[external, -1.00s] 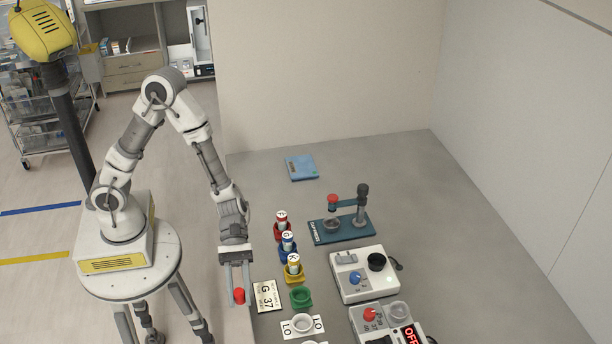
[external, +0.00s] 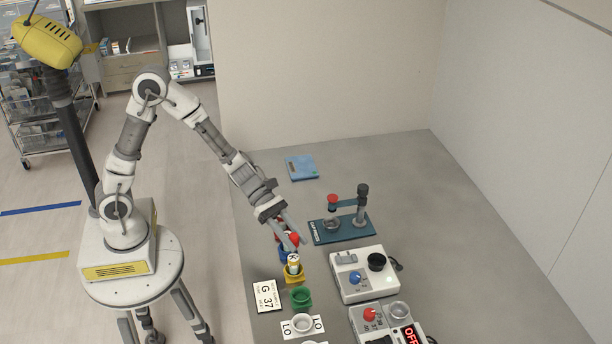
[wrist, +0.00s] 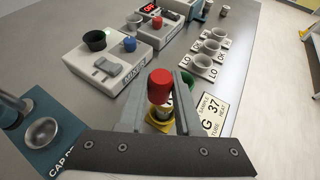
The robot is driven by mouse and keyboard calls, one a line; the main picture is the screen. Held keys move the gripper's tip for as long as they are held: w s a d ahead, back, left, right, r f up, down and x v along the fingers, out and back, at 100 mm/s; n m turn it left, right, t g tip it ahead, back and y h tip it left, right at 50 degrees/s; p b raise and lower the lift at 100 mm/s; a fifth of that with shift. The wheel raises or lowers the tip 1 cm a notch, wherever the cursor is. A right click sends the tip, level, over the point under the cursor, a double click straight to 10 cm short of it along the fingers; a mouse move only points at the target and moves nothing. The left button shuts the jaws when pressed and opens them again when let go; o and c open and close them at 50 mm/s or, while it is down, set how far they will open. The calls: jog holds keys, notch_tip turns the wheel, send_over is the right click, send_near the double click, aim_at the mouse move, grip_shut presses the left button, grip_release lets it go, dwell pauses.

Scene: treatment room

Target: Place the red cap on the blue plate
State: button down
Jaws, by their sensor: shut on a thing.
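The red cap (external: 294,238) is held between the fingers of my gripper (external: 291,243), above the row of small vials. In the wrist view the red cap (wrist: 160,86) sits upright between the fingertips of my gripper (wrist: 160,92). A flat light-blue plate-like thing (external: 301,167) lies alone at the back of the table, away from the gripper. A darker teal-blue base (external: 324,237) carries a press with a metal cup and a red knob, right of the gripper; its corner (wrist: 40,150) shows at left in the wrist view.
A vial in a yellow holder (external: 293,270) stands just below the gripper; blue and red holders are partly hidden behind it. A green holder (external: 301,297), a G 37 card (external: 267,296) and white LO cups (external: 303,324) are nearer. The mixer (external: 362,275) stands right.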

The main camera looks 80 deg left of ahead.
jog(key=w+a+n+t+y+b, duration=0.1)
jog(key=w+a+n+t+y, duration=0.2)
jog(key=a, duration=0.6)
jog(key=w+a+n+t+y+b, duration=0.1)
jog(key=w+a+n+b, duration=0.1)
jog(key=w+a, duration=0.5)
jog(key=n+t+y+b, duration=0.3)
jog(key=n+y, duration=0.1)
send_over(301, 166)
jog(key=f, duration=0.4)
jog(key=shift+d+f, duration=0.3)
jog(key=shift+f, duration=0.05)
jog(key=shift+a+f, duration=0.35)
jog(key=shift+a, duration=0.05)
jog(key=shift+f+b, duration=0.6)
jog(key=shift+f, duration=1.2)
jog(key=shift+f, duration=0.1)
jog(key=shift+f, duration=0.2)
jog(key=c, duration=0.6)
grip_release()
jog(key=shift+r, duration=0.1)
